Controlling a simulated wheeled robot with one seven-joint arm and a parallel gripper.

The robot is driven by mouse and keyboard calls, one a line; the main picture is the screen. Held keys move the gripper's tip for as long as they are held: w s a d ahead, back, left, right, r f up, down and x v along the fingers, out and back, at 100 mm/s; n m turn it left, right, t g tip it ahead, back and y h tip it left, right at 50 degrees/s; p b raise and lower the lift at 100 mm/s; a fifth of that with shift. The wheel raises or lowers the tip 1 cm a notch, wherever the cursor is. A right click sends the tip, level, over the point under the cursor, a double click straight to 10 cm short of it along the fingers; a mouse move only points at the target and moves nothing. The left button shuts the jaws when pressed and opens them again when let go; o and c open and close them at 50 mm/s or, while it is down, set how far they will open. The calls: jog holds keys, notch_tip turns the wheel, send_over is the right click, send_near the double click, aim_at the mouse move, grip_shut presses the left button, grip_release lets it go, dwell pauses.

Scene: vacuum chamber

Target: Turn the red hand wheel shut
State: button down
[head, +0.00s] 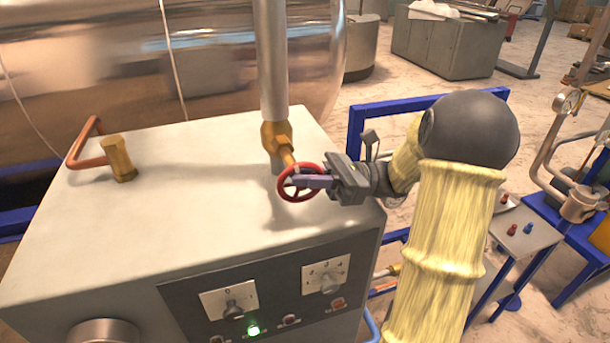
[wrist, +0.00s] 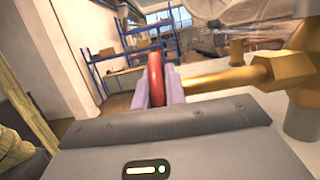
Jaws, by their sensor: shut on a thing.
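The red hand wheel (head: 281,184) sits on the brass valve (head: 276,134) at the foot of a vertical grey pipe, on top of the pale cabinet. My gripper (head: 310,182) reaches in from the right, its fingers on the wheel's rim. In the wrist view the red rim (wrist: 156,75) stands upright between my two purple-grey fingers (wrist: 158,92), which are shut on it. The brass valve stem (wrist: 225,78) runs off to the right there. Part of the wheel is hidden behind my fingers in the head view.
A copper pipe with a brass fitting (head: 118,158) stands on the cabinet top (head: 190,225) to the left. A large shiny tank (head: 120,60) is behind. A blue frame (head: 420,103) stands behind my arm. The cabinet front carries switches (head: 230,300) and a lit green lamp.

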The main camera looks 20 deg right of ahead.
jog(key=shift+f, duration=0.1)
jog(key=c, duration=1.4)
grip_release()
jog(key=shift+c, duration=0.2)
jog(key=b+v, duration=0.4)
jog(key=v, duration=1.3)
jog(key=shift+d+b, duration=0.2)
jog(key=shift+b, duration=0.2)
